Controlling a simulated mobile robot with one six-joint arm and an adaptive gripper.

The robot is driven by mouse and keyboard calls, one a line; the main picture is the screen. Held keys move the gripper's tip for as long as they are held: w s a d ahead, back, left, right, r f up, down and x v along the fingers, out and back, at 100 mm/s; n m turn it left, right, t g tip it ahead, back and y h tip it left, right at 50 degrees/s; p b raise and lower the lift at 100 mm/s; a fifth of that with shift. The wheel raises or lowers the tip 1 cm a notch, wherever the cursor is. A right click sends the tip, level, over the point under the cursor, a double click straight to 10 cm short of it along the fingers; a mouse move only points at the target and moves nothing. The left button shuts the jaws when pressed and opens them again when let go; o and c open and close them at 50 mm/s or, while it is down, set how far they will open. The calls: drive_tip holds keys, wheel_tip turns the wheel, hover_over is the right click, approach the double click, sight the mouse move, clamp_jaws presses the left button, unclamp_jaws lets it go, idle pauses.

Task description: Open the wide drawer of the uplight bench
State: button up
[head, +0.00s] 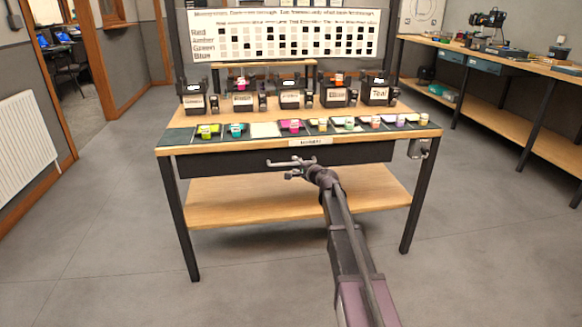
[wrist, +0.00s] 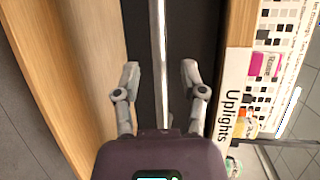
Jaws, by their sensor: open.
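The uplight bench (head: 290,136) stands in the middle of the head view with a wooden top and dark legs. Its wide dark drawer front (head: 225,163) runs under the top and looks shut, flush with the bench. In the wrist view the drawer front (wrist: 190,25) is a dark upright band, with a long silver bar handle (wrist: 160,50) along it. My gripper (wrist: 160,70) is open, one finger on each side of the handle, with a visible gap on both sides. In the head view my gripper (head: 294,169) is at the drawer front, near its middle.
An "Uplights" label (wrist: 230,100) is beside the drawer in the wrist view. Coloured gel samples (head: 291,126) and several lamp boxes (head: 243,101) stand on the bench top. A lower shelf (head: 240,205) lies below the drawer. The floor in front is clear.

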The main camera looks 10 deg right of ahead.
drive_tip(key=shift+x, duration=1.3)
